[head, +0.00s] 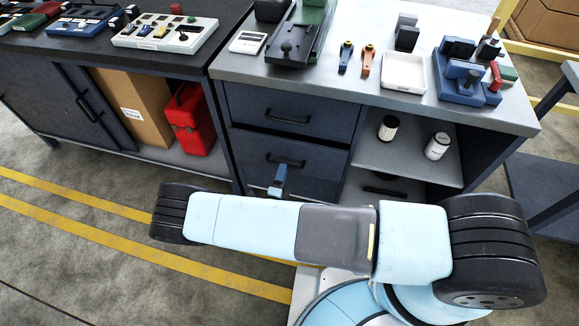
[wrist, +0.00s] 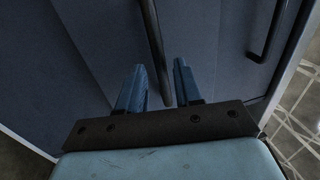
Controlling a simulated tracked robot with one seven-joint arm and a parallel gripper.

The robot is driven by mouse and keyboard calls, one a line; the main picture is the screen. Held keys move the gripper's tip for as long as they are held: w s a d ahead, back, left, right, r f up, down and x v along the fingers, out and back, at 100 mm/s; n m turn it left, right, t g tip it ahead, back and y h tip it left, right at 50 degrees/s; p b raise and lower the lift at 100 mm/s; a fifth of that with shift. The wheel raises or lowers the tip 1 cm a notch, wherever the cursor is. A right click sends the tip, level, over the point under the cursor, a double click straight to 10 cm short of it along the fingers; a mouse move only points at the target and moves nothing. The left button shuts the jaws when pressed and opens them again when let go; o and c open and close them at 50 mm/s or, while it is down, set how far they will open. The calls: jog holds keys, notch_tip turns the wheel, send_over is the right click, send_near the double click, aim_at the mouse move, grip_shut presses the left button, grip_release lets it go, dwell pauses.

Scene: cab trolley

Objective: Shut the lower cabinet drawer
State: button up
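The lower cabinet drawer (head: 318,177) has a dark blue-grey front with a black bar handle (head: 286,159). It sits below the upper drawer (head: 285,104). No drawer interior shows, and I cannot tell whether a small gap remains around the lower front. My gripper (head: 280,175) is just in front of the lower drawer, close below its handle. In the wrist view, the two blue fingers of my gripper (wrist: 158,88) are spread apart. A dark handle bar (wrist: 154,45) runs between them, with no clear contact. My arm hides part of the cabinet's bottom.
The worktop (head: 335,87) above holds a white tray (head: 403,72), a blue fixture (head: 466,73) and small tools. An open shelf (head: 410,160) right of the drawers holds two small containers. Left stands a cabinet with a red case (head: 188,118). Floor at left is clear.

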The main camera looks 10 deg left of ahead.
jog(key=shift+x, duration=1.55)
jog(key=shift+c, duration=0.3)
grip_shut()
